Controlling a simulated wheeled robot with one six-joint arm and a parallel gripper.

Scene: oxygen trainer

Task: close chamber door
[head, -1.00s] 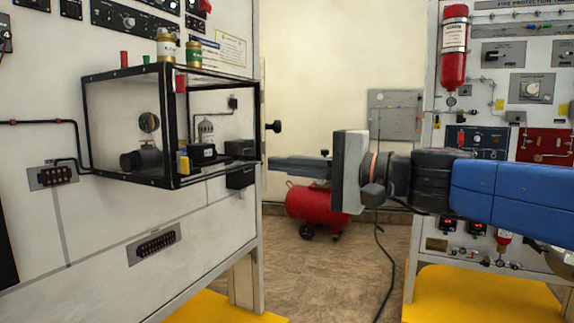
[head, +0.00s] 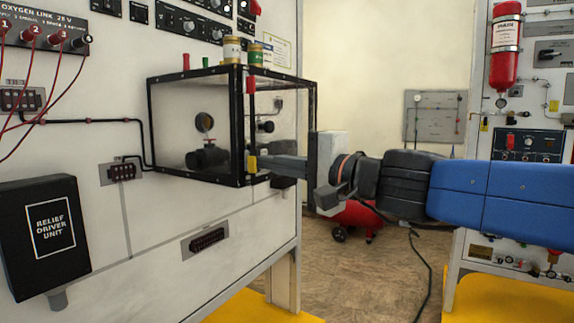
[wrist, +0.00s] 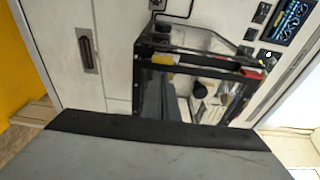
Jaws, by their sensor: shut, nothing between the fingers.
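The chamber (head: 195,177) is a clear box with a black frame, mounted on the white panel. A red piece (head: 251,84) and a yellow piece (head: 252,163) sit on its near right post. A dark round knob (head: 265,126) shows close to that post. I cannot make out the door's exact angle. My gripper (head: 262,160) is shut and empty, its fingers lying across the chamber's lower right side. In the wrist view the chamber frame (wrist: 190,66) is beyond my gripper's broad grey body, which hides much of the lower picture. Contact with the door cannot be told.
Two small cans (head: 232,50) stand on the chamber top. A black relief driver unit (head: 45,235) hangs on the panel at left. A red tank (head: 357,217) stands on the floor behind my arm.

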